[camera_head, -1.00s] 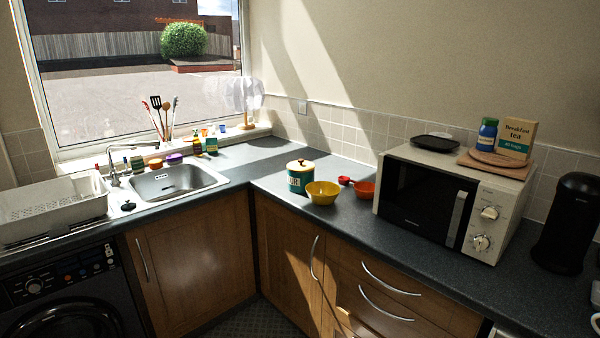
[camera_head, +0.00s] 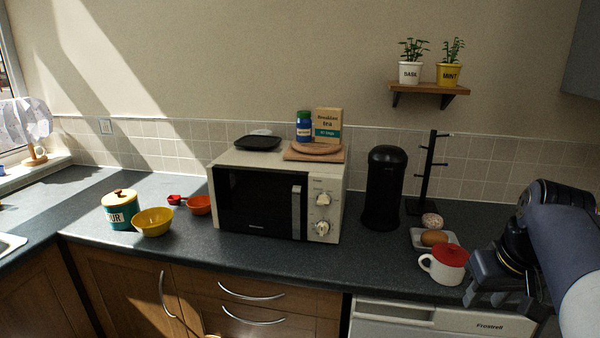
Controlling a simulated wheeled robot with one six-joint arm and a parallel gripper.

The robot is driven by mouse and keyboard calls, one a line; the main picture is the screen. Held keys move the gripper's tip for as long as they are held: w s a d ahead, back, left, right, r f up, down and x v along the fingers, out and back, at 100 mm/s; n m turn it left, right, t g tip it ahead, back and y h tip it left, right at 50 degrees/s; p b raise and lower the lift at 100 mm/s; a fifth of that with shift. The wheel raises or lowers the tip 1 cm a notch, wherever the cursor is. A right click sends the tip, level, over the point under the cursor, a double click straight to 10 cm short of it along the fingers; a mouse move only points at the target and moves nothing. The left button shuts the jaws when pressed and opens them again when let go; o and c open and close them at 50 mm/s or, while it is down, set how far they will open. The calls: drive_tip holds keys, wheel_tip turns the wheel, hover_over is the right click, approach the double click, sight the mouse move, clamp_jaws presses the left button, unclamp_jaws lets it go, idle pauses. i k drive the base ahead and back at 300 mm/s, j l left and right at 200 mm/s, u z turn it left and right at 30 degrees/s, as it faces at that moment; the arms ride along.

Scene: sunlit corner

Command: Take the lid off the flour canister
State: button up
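The flour canister (camera_head: 121,217) stands upright on the dark worktop at the left, teal with a white label that shows the letters "UR". Its cream-yellow lid (camera_head: 111,199) with a brown knob sits on top of it. My gripper (camera_head: 478,290) is at the lower right, beside a white mug and far to the right of the canister. Its dark fingers are partly hidden by my arm, and I cannot tell how far apart they are.
A yellow bowl (camera_head: 153,222) stands close at the canister's right front, with an orange bowl (camera_head: 199,205) and red scoop (camera_head: 175,199) behind. A microwave (camera_head: 276,198), black bin (camera_head: 383,188), mug tree (camera_head: 427,175) and white mug (camera_head: 437,268) stand between canister and gripper.

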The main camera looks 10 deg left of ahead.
sight(119, 197)
drive_tip(key=i+j+u, duration=0.35)
drive_tip(key=i+j, duration=0.3)
drive_tip(key=j, duration=0.65)
drive_tip(key=i+j+u, duration=0.3)
drive_tip(key=i+j, duration=0.45)
drive_tip(key=j, duration=0.35)
drive_tip(key=i+j+u, duration=0.35)
drive_tip(key=i+j, duration=0.55)
